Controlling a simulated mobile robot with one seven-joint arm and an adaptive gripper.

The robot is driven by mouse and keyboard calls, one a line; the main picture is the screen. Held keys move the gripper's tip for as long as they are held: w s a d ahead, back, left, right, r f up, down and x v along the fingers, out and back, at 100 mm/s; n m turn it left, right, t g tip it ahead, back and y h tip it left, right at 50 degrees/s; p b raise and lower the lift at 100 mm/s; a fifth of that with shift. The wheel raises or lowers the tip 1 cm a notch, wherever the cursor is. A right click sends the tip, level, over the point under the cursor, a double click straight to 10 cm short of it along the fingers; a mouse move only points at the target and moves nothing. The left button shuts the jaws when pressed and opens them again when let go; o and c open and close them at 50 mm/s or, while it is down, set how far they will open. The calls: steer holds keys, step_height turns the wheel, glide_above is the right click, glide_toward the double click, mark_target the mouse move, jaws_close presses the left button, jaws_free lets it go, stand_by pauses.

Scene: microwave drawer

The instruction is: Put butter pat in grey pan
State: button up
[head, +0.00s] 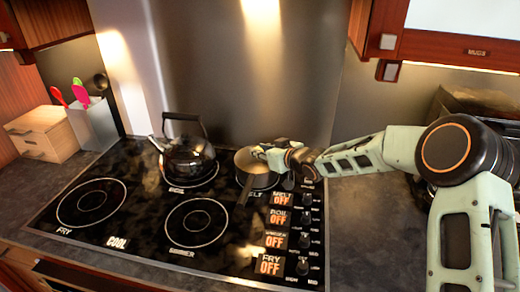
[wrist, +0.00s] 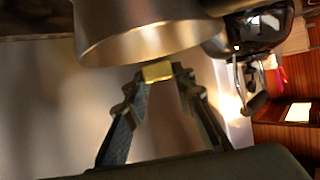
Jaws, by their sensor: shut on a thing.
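The grey pan (head: 258,180) stands on the back right burner of the black cooktop, its handle (head: 244,191) pointing toward the front. My gripper (head: 262,153) reaches in from the right, at the pan's far right side in the head view. In the wrist view my gripper (wrist: 158,76) is shut on a small yellow butter pat (wrist: 157,72), held between the fingertips. The pan (wrist: 135,30) shows just beside the butter there, its rim close to it. In the head view the butter is too small to tell. Whether it is over the pan or beside it, I cannot tell.
A dark kettle (head: 187,155) stands left of the pan. A row of knobs and labels (head: 278,217) lies to the right. The front burners (head: 196,222) are empty. A utensil holder (head: 95,123) and a wooden box (head: 42,133) stand at the left. Bare counter (head: 365,230) lies right of the cooktop.

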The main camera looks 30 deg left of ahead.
steer(key=shift+f+b, duration=1.2)
steer(key=shift+f, duration=0.75)
steer(key=o, duration=0.9)
steer(key=shift+o, duration=0.2)
steer(key=shift+r, duration=0.1)
step_height(320, 180, up, 7)
steer(key=p, duration=0.6)
